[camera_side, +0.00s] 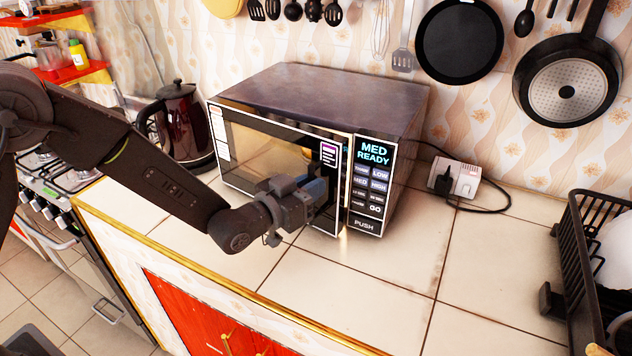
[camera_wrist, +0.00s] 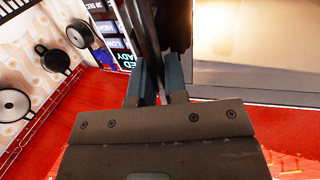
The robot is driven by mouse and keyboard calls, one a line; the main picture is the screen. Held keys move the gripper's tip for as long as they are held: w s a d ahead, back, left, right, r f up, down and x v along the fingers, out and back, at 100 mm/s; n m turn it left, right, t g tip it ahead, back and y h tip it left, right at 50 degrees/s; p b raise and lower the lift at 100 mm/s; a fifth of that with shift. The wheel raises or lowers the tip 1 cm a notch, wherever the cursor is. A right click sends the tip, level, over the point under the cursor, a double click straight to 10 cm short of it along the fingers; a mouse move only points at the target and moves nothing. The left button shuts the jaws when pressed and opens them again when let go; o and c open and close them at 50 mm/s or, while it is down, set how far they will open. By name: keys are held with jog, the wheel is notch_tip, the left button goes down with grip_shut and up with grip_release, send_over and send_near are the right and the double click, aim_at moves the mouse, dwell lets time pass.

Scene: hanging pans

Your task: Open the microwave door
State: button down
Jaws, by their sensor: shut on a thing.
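The microwave (camera_side: 330,88) stands on the tiled counter, with its button panel (camera_side: 372,185) at the right of its front. Its door (camera_side: 245,150) has a dark frame and a see-through window. A narrow lit gap shows between the door's right edge and the panel, so the door looks slightly ajar. My gripper (camera_side: 318,192) is at the right side of the door. In the wrist view my gripper (camera_wrist: 160,85) is shut on the dark upright door handle (camera_wrist: 148,40), which passes between its two fingers. The lower part of the handle is hidden behind my gripper.
A dark kettle (camera_side: 183,125) stands close to the microwave's left side. A black dish rack (camera_side: 580,255) is at the right, and a socket block (camera_side: 455,178) is by the wall. Pans (camera_side: 570,80) hang above. The counter (camera_side: 370,285) in front is clear.

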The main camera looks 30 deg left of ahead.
jog(key=s+a+m+g+h, duration=0.9)
jog(key=s+a+g+h, duration=0.1)
jog(key=s+a, duration=0.9)
jog(key=shift+s, duration=1.4)
jog(key=shift+a, duration=0.1)
jog(key=c, duration=1.2)
grip_release()
jog(key=v, duration=1.3)
jog(key=shift+a+f, duration=0.2)
jog(key=shift+a, duration=0.25)
